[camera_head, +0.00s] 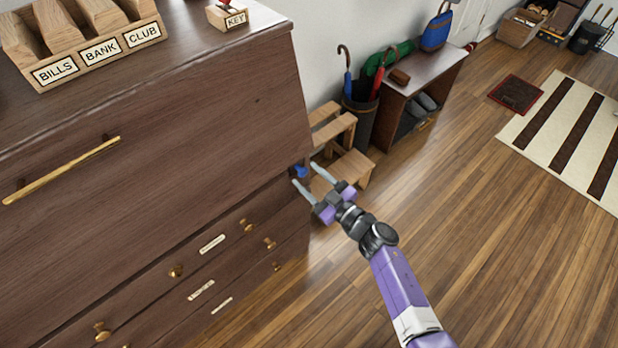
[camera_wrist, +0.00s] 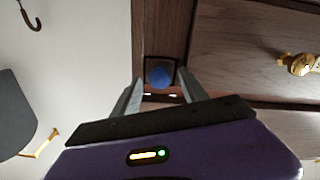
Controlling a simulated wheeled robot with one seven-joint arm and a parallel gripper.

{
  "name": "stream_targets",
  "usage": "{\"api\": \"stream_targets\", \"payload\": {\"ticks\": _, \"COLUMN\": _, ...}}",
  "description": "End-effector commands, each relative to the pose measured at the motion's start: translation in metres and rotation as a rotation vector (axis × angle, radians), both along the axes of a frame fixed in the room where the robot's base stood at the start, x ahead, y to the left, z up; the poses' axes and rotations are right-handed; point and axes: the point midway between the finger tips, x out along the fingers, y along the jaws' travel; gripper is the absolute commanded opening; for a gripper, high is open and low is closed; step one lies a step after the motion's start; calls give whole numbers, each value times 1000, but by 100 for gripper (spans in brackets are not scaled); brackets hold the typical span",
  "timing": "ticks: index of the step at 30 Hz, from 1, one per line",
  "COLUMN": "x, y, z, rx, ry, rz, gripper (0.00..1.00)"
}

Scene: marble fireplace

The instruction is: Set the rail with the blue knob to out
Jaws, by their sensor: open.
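The blue knob (camera_head: 300,171) is at the right end of the dark wooden desk, just under the closed slanted front. In the wrist view the blue knob (camera_wrist: 160,76) sits in a dark square opening in a narrow upright part of the desk. The rail behind it is hidden, and I cannot tell how far out it stands. My gripper (camera_head: 306,175) is open, with its two fingertips near the knob. In the wrist view the fingers of my gripper (camera_wrist: 160,94) lie to the left and right of the knob, and I cannot tell whether they touch it.
The desk front (camera_head: 170,120) has a brass bar handle (camera_head: 62,170). Drawers with brass knobs (camera_head: 176,271) are below. A wooden step stool (camera_head: 345,172) stands close behind my gripper. An umbrella stand (camera_head: 360,112) and a shoe bench (camera_head: 425,75) are beyond.

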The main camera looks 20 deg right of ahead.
Motion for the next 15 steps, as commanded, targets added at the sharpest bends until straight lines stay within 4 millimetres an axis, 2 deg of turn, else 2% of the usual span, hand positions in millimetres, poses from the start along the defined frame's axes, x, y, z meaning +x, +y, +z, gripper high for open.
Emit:
{"api": "stream_targets", "payload": {"ticks": 9, "x": 3, "y": 1, "z": 1, "rx": -1, "ry": -1, "rz": -1, "gripper": 51}}
{"api": "stream_targets", "payload": {"ticks": 15, "x": 3, "y": 1, "z": 1, "rx": -1, "ry": -1, "rz": -1, "gripper": 12}}
